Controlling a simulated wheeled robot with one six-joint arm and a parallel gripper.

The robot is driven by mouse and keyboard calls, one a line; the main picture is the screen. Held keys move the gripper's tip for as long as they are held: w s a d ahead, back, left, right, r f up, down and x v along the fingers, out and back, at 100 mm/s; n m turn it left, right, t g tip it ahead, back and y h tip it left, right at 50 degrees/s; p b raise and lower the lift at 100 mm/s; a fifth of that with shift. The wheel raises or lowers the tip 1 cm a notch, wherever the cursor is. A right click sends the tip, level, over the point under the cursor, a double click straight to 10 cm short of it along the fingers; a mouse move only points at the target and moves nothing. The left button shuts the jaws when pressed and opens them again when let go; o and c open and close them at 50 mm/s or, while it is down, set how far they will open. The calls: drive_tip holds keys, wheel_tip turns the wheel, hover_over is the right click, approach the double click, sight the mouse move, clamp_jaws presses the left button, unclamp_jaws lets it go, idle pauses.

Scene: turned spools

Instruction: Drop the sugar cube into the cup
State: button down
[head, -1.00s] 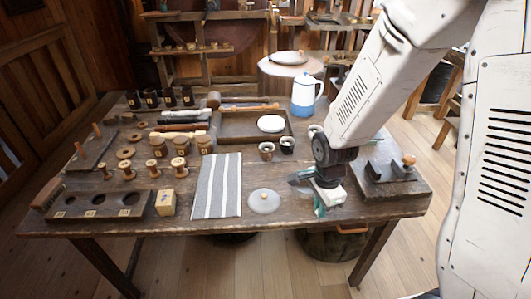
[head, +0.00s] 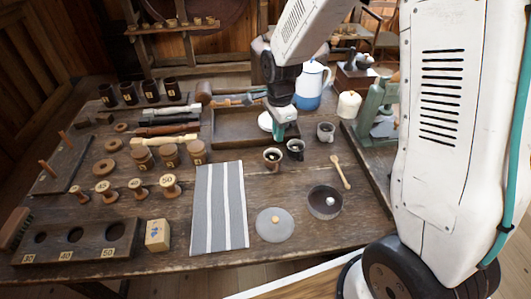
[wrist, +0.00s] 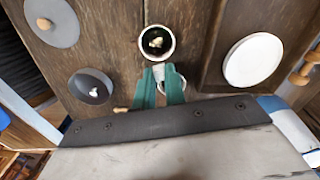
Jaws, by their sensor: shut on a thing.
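My gripper (head: 285,130) points down above the small cups, with its green fingers closed. In the wrist view its fingertips (wrist: 159,72) are together, with a pale bit, seemingly the sugar cube, mostly hidden between them. A dark cup (head: 295,149) stands just below and in front of the fingers; a cup behind them in the wrist view (wrist: 170,86) is partly covered. To its left a brown-grey cup (head: 272,160) holds dark liquid with pale spots, clear in the wrist view (wrist: 156,41). A grey cup (head: 326,132) stands to the right. A dark bowl (head: 325,208) has a white lump inside.
A white plate (head: 266,121) lies in the wooden tray (head: 228,139) behind the cups. A blue-white pot (head: 311,87) and a green device (head: 378,110) stand beyond and right.

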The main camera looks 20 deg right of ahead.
drive_tip(key=shift+s+d+f, duration=0.1)
drive_tip(key=shift+f, duration=1.4)
drive_tip(key=shift+s+d+f, duration=0.1)
drive_tip(key=shift+f, duration=1.35)
drive_tip(key=c, duration=1.4)
unclamp_jaws()
drive_tip(key=shift+w+r, duration=0.1)
wheel_tip(320, 180, up, 8)
drive_tip(key=shift+f, duration=0.2)
